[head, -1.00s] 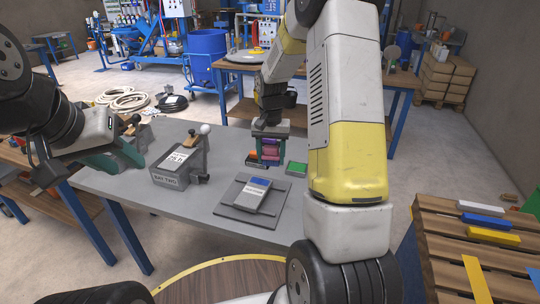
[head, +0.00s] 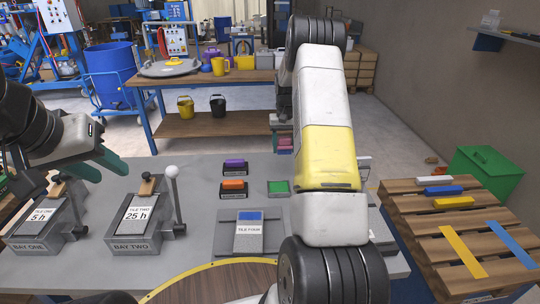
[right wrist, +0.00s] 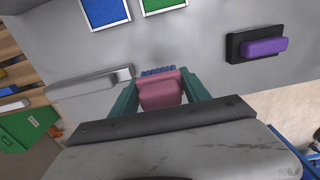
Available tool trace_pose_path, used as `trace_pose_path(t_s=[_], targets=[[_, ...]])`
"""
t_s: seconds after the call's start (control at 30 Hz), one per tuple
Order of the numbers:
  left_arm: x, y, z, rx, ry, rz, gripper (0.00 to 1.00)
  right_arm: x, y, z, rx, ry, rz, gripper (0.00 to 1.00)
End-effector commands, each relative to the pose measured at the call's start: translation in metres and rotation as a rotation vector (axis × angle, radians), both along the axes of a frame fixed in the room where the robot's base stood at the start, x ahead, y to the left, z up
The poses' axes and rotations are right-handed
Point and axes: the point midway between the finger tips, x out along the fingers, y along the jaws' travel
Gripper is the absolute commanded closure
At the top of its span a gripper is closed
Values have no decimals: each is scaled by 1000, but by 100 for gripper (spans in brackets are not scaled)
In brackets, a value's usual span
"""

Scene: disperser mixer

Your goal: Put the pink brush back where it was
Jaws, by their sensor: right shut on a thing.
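The pink brush (right wrist: 160,92) is between the teal fingers of my right gripper (right wrist: 158,95), with a blue strip along its far edge in the right wrist view. In the head view the gripper (head: 284,138) and brush show beside my arm, right of the purple brush. The purple brush (head: 235,163) and orange brush (head: 234,184) lie on black holders; the purple one (right wrist: 265,46) also shows in the right wrist view. No empty black holder is visible; my arm hides part of the table. My left gripper (head: 100,166) is empty, fingers apart, above the table's left side.
A green square (head: 278,186) and a grey plate with a blue-topped tile (head: 249,235) lie near the brushes. Bay boxes with levers (head: 140,218) stand at left. A wooden pallet (head: 430,250) is at right. A light grey bar (right wrist: 90,84) lies on the table.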

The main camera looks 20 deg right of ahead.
Motion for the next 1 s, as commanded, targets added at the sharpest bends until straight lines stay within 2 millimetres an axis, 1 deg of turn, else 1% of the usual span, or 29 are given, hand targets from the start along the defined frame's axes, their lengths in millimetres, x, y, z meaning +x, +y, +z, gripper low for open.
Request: trace_pose_path(t_s=[0.03, 0.1, 0.2, 0.37, 0.5, 0.6, 0.97, 1.0], targets=[[0, 0, 0, 0, 0, 0, 64, -1, 0, -12, 1, 4, 0, 84], [0, 0, 0, 0, 0, 0, 64, -1, 1, -24, 1, 3, 1, 84], [0, 0, 0, 0, 0, 0, 64, 0, 1, -36, 1, 1, 1, 84], [0, 0, 0, 0, 0, 0, 64, 0, 1, -48, 1, 1, 0, 84], [0, 0, 0, 0, 0, 0, 64, -1, 1, -68, 2, 3, 0, 84], [0, 0, 0, 0, 0, 0, 64, 0, 1, -78, 1, 1, 0, 84], [0, 0, 0, 0, 0, 0, 64, 0, 1, -82, 0, 0, 0, 84], [0, 0, 0, 0, 0, 0, 64, 0, 1, -82, 0, 0, 0, 38]])
